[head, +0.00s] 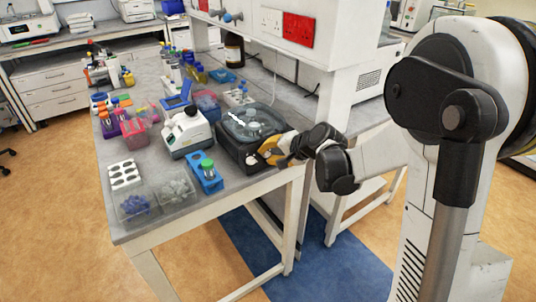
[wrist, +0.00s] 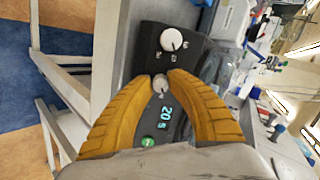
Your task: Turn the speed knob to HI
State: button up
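A black benchtop device with a clear round lid (head: 252,122) stands at the bench's right edge in the head view. My yellow-fingered gripper (head: 268,152) is at its front. In the wrist view its control panel (wrist: 148,64) carries a larger pale knob (wrist: 171,40) with small labels around it, too blurred to read. A smaller pale knob (wrist: 161,84) lies between my fingertips (wrist: 162,77), which sit close on both sides of it. I cannot tell whether they press on it. A lit display (wrist: 165,117) reads about 20 s, above a green button (wrist: 148,142).
A white instrument (head: 187,132) and a blue tube rack (head: 206,174) stand left of the device. Clear bins (head: 133,207), a white rack (head: 124,174) and several coloured tube racks fill the bench. The shelf upright (head: 340,95) stands behind my wrist. Floor is open in front of the bench.

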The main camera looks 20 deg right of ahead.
jog(key=o, duration=0.3)
jog(key=shift+o, duration=0.2)
jog(key=v, duration=1.2)
jog(key=shift+c, duration=0.6)
